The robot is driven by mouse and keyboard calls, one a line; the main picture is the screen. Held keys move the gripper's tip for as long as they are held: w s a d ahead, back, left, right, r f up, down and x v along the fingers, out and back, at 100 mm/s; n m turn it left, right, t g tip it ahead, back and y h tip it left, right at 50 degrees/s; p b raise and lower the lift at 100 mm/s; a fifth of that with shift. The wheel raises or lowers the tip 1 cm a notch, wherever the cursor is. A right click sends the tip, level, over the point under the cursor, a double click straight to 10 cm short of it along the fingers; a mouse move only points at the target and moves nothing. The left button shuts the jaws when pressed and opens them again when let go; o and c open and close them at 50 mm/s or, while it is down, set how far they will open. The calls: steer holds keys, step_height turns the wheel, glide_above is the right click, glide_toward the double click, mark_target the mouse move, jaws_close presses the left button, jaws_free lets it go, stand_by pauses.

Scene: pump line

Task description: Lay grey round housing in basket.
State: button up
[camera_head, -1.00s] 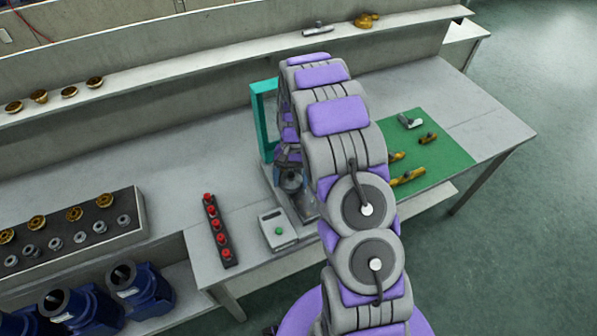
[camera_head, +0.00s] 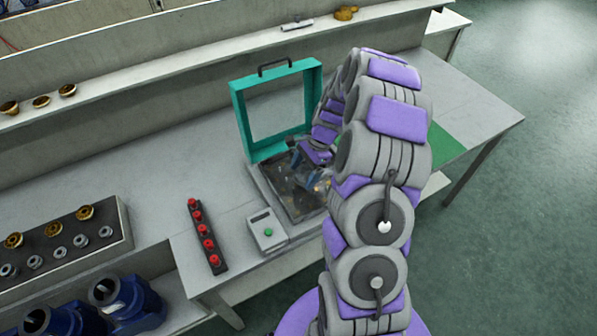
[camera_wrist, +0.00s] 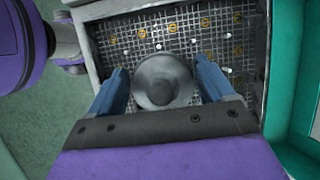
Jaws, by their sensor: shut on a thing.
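The grey round housing (camera_wrist: 162,82) is between the two blue fingers of my gripper (camera_wrist: 165,88) in the wrist view, and the gripper is shut on it. Below and beyond it lies the wire mesh of the basket (camera_wrist: 115,36), framed by a pale metal rim. Whether the housing touches the mesh cannot be told. In the head view my gripper (camera_head: 318,182) is low over the basket (camera_head: 262,187), just in front of the teal frame, and the housing is hard to make out there.
An upright teal frame (camera_head: 237,108) with a handle stands behind the basket. A grey box with a green button (camera_head: 267,231) and a strip of red buttons (camera_head: 206,236) are to the left. A green mat (camera_head: 443,146) is partly hidden behind my arm. Small orange rings (camera_wrist: 141,33) show around the mesh.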

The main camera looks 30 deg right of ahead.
steer(key=shift+d+f, duration=0.25)
steer(key=shift+d, duration=0.3)
steer(key=shift+d+f, duration=0.25)
steer(key=shift+d, duration=0.25)
steer(key=shift+a+r, duration=0.2)
steer(key=shift+a, duration=1.35)
steer(key=shift+d+f, duration=0.15)
steer(key=shift+d, duration=1.5)
steer(key=shift+a, duration=1)
steer(key=shift+d+p, duration=0.4)
steer(key=shift+d, duration=0.55)
steer(key=shift+a+p, duration=0.3)
steer(key=shift+a, duration=0.65)
steer(key=shift+d, duration=0.6)
steer(key=shift+a+p, duration=0.3)
steer(key=shift+a, duration=0.45)
steer(key=shift+a, duration=0.25)
